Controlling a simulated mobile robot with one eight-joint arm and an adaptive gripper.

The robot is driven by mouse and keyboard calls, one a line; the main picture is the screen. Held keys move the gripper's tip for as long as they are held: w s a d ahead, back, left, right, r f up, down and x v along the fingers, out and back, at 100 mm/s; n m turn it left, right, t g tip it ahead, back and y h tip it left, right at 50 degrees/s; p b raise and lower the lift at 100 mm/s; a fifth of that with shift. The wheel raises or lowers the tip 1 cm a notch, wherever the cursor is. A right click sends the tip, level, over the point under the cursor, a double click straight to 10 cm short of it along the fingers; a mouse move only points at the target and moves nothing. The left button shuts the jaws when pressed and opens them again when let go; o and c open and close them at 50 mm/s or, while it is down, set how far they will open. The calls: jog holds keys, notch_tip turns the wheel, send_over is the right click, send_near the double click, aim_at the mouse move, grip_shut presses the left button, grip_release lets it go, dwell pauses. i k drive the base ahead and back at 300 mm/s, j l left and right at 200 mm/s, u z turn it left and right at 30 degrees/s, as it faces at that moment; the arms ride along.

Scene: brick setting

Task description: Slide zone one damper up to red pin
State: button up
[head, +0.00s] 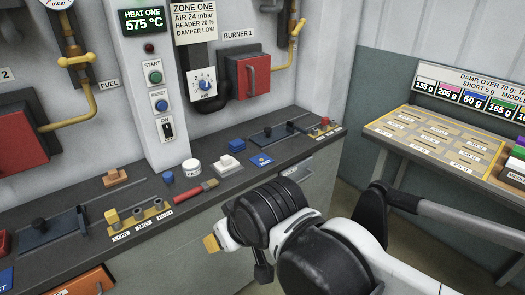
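The sign (195,22) on the wall reads zone one, damper low. A dark slide plate with black knobs (279,132) lies at the back right of the bench. A small block with red tops (325,122) stands to its right. I cannot tell which plate is zone one's or which part is the red pin. My gripper (237,256) is above the bench front, its fingers mostly hidden by my arm.
Near the bench middle are a red-handled tool (195,191), a white round pot (191,168), a blue block (168,177) and a white block (229,165). A tan block (117,178) lies further left. A yellow-edged labelled tray table (440,140) stands at the right.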

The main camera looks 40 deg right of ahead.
aim_at(270, 136)
jog(key=z, duration=1.55)
